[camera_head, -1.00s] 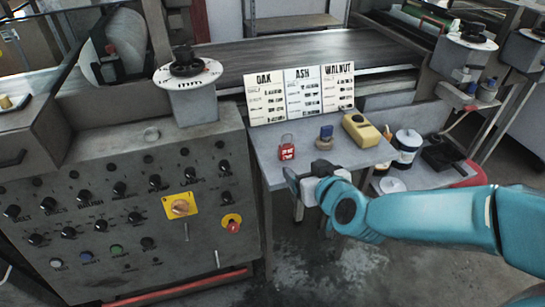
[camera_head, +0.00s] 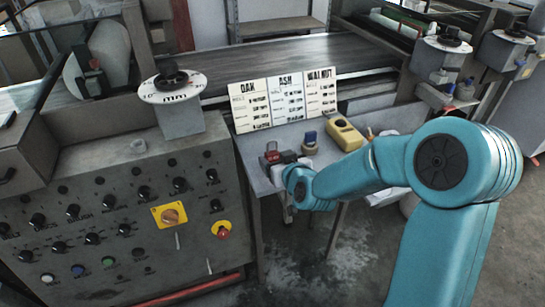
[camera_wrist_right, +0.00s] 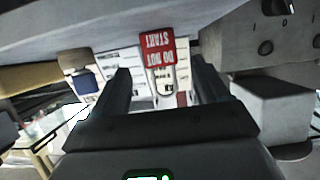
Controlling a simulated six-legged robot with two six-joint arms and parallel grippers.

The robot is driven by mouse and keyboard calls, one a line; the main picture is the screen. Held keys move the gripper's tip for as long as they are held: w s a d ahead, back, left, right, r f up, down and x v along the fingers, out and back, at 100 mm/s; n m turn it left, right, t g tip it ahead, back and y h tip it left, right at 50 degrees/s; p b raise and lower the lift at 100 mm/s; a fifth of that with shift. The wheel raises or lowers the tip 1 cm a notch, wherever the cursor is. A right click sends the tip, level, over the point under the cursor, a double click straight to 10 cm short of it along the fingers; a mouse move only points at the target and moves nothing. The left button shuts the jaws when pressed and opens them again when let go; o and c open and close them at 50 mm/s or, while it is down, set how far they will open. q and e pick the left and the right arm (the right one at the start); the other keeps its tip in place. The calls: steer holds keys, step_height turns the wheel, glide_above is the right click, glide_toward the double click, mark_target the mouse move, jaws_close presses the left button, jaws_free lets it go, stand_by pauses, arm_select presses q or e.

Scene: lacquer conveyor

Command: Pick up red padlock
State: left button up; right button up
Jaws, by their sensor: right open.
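The red padlock (camera_head: 272,147) stands on the grey side table (camera_head: 252,165), partly hidden behind my right gripper in the head view. In the right wrist view the padlock (camera_wrist_right: 157,47) shows its red body with white lettering and its shackle, upside down in the picture. My right gripper (camera_head: 276,159) is beside the padlock, low over the table's near left part. In the right wrist view the jaws (camera_wrist_right: 161,68) are open, one finger to each side of the padlock, with gaps between. My left gripper is out of view.
A blue-topped object (camera_head: 310,139) and a yellow device (camera_head: 345,134) stand to the padlock's right. Cards marked OAK, ASH and WALNUT (camera_head: 285,100) stand behind. The grey control panel (camera_head: 110,215) is close on the left.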

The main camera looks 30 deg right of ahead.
steer(key=x, duration=0.4)
steer(key=shift+w+d, duration=0.1)
steer(key=shift+w, duration=0.25)
steer(key=c, duration=1.1)
step_height(320, 180, up, 10)
steer(key=p, duration=0.3)
step_height(320, 180, up, 10)
steer(key=p, duration=0.5)
glide_above(273, 154)
steer(key=shift+w, duration=0.3)
